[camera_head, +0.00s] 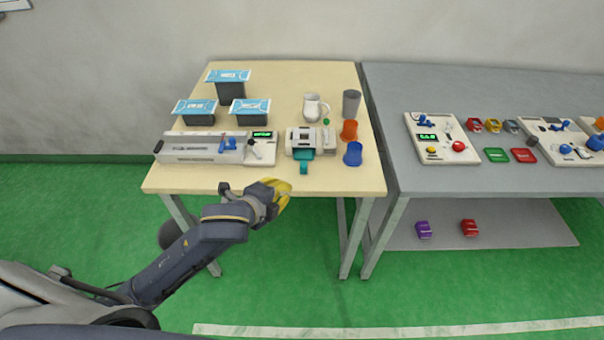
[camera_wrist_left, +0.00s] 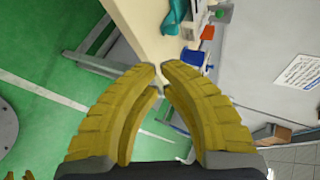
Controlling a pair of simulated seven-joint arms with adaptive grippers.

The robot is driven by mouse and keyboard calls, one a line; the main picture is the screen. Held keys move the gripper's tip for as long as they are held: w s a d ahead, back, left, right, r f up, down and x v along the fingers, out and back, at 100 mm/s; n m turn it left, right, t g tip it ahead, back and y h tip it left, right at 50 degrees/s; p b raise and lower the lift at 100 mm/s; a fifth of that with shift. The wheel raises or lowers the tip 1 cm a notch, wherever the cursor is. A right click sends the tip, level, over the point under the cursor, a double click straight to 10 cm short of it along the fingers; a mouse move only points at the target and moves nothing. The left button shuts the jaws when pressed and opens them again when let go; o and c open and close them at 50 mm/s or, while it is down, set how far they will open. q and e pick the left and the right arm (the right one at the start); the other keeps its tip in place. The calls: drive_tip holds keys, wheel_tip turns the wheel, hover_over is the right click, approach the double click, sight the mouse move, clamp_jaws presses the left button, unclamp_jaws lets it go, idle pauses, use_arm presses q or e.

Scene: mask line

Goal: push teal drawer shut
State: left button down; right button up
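The teal drawer (camera_head: 303,162) sticks out toward the table's front edge from a small white machine (camera_head: 301,139). It also shows at the top of the left wrist view (camera_wrist_left: 176,14), partly cut off by the frame. My left gripper (camera_head: 284,190), with yellow fingers, is at the table's front edge, in front of and a little left of the drawer, apart from it. In the left wrist view its fingertips (camera_wrist_left: 159,69) come together with nothing visible between them. My right gripper is in neither view.
An orange cup (camera_head: 349,131), a blue cup (camera_head: 353,154) and a grey cup (camera_head: 351,104) stand right of the machine. A white jug (camera_head: 313,107) stands behind it. A long grey-white device (camera_head: 201,148) lies to its left. The table front (camera_head: 340,182) is clear.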

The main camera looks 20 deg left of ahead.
sight(303, 181)
use_arm(q)
drive_tip(key=x, duration=0.8)
drive_tip(key=r+x, duration=0.1)
drive_tip(key=x, duration=0.3)
drive_tip(key=shift+w+d, duration=0.1)
drive_tip(key=shift+w, duration=0.1)
drive_tip(key=shift+w+d+f, duration=0.1)
drive_tip(key=shift+w+d, duration=0.05)
drive_tip(key=shift+w, duration=0.8)
